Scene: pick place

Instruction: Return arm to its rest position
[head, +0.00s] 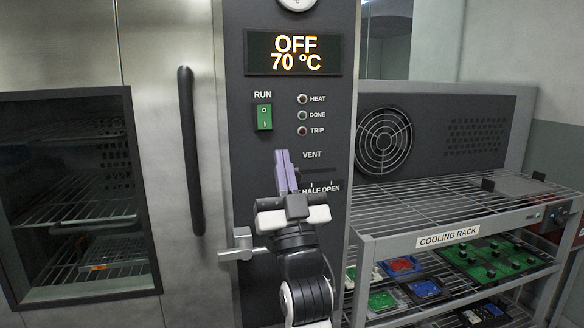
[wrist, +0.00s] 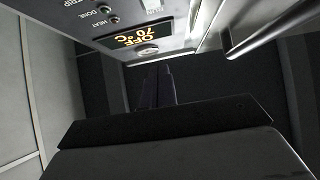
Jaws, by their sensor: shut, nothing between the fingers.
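My gripper (head: 285,160) is in front of the dark control panel, pointing up, with its purple fingers together and nothing between them. It stands just below the status lamps and covers part of the vent control (head: 322,186). In the wrist view its thin dark fingers (wrist: 158,75) show close together beyond the black gripper body. My arm rises from the bottom of the head view.
The oven door (head: 185,150) with its window and long handle is at left. A lever handle (head: 242,248) sits beside my arm. The cooling rack (head: 447,238) holds several boards at right.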

